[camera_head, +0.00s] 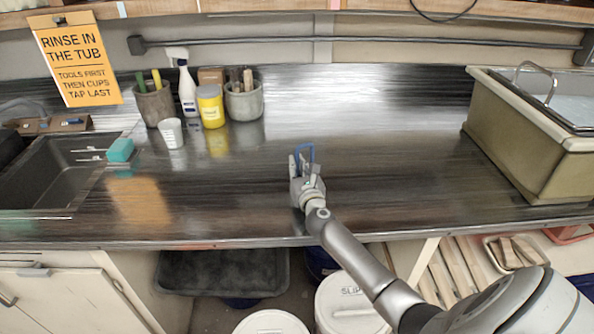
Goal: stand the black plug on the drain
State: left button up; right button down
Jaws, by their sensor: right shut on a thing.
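My right gripper (304,163) is over the middle of the dark counter (350,120), its arm coming in from the lower right. Most of that thing is hidden by the gripper. I cannot make out the black plug. I cannot make out a drain either; the dark sink (55,180) at the far left shows its basin, but no drain is clear in it. My left gripper is not in view.
A beige tub (525,145) stands at the right end. Along the back left are two pots of tools (155,103) (244,102), a spray bottle (187,90), a yellow jar (211,108) and a white cup (171,133). A teal sponge (120,150) lies by the sink. The counter's middle is clear.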

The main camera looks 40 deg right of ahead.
jog(key=c, duration=1.5)
grip_release()
jog(key=shift+f, duration=0.15)
